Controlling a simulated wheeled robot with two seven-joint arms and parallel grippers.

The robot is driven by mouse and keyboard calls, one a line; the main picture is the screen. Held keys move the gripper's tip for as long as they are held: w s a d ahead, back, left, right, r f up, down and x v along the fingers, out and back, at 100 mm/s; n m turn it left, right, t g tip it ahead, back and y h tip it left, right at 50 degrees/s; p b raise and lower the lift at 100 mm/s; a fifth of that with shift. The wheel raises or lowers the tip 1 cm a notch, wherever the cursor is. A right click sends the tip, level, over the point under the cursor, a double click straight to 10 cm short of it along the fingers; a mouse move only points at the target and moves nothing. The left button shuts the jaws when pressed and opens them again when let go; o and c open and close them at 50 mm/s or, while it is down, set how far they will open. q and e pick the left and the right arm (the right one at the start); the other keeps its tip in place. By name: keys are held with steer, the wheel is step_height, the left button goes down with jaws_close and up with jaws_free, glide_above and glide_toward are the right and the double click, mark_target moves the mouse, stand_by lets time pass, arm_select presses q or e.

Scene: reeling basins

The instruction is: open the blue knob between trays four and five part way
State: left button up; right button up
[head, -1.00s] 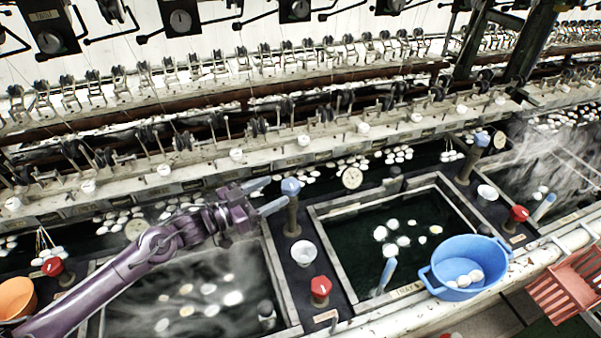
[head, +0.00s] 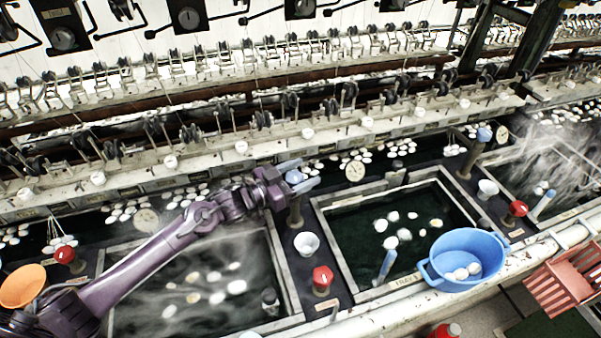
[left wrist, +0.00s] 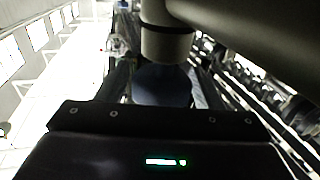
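The blue knob (head: 293,177) tops a brown post between the steaming tray (head: 285,265) and the dark-water tray (head: 320,225). My left gripper (head: 299,175) reaches it from the left, its two pale blue fingers on either side of the knob. The fingers look open, about as wide apart as before; whether they touch the knob is unclear. In the left wrist view the knob (left wrist: 161,85) lies between the fingers, below a grey-brown cylinder. My right gripper is not in view.
A second blue knob (head: 484,134) stands farther right. A blue basin (head: 466,258) with white cocoons rests on the front edge. The reeling machinery runs behind.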

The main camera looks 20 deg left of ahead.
arm_select(q)
steer(key=c, duration=0.9)
steer(key=shift+o, duration=0.2)
steer(key=shift+w+r+n+t+y+p, duration=0.1)
steer(key=shift+r+n+t+y+p, duration=0.05)
steer(key=shift+n+t+y+p, duration=1)
steer(key=shift+a+n+t+y, duration=0.15)
steer(key=shift+n+t+y, duration=0.35)
steer(key=shift+y, duration=0.75)
steer(key=n+y, duration=0.2)
steer(key=y, duration=0.1)
steer(key=shift+w+a+n+t, duration=0.1)
steer(key=shift+a+n+t, duration=0.15)
steer(key=shift+t, duration=0.1)
steer(key=shift+a+n+y, duration=0.15)
steer(key=shift+n+y, duration=0.85)
steer(key=shift+y, duration=0.7)
steer(key=o, duration=1)
steer(key=shift+c, duration=0.2)
